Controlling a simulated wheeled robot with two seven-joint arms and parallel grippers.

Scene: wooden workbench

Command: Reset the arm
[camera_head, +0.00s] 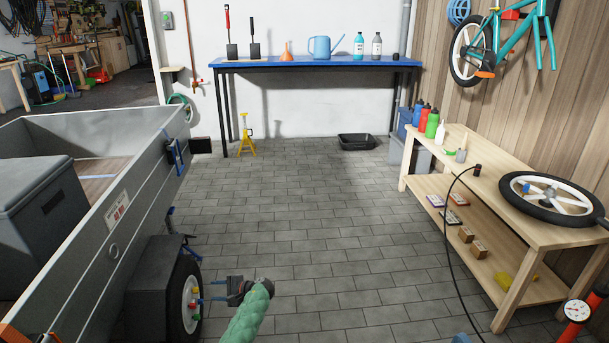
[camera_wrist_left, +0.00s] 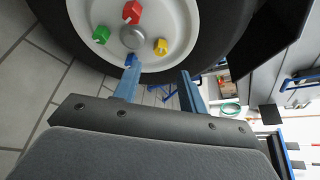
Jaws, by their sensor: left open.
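My left arm in its green sleeve reaches up from the bottom edge of the head view. My left gripper (camera_head: 206,291) points left at the trailer wheel (camera_head: 188,303). In the left wrist view its two blue fingers (camera_wrist_left: 158,68) are apart, with nothing held between them. The white wheel hub (camera_wrist_left: 165,30) fills the top of that view, with a red nut (camera_wrist_left: 132,12), a green nut (camera_wrist_left: 101,35) and a yellow nut (camera_wrist_left: 161,46). A blue nut (camera_wrist_left: 131,59) is partly behind the left fingertip; whether they touch I cannot tell.
The grey trailer (camera_head: 120,215) and its black mudguard (camera_head: 150,285) stand close on the left. A wooden bench (camera_head: 480,185) with a bicycle wheel (camera_head: 550,199) stands on the right. A blue-topped table (camera_head: 290,63) is at the back.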

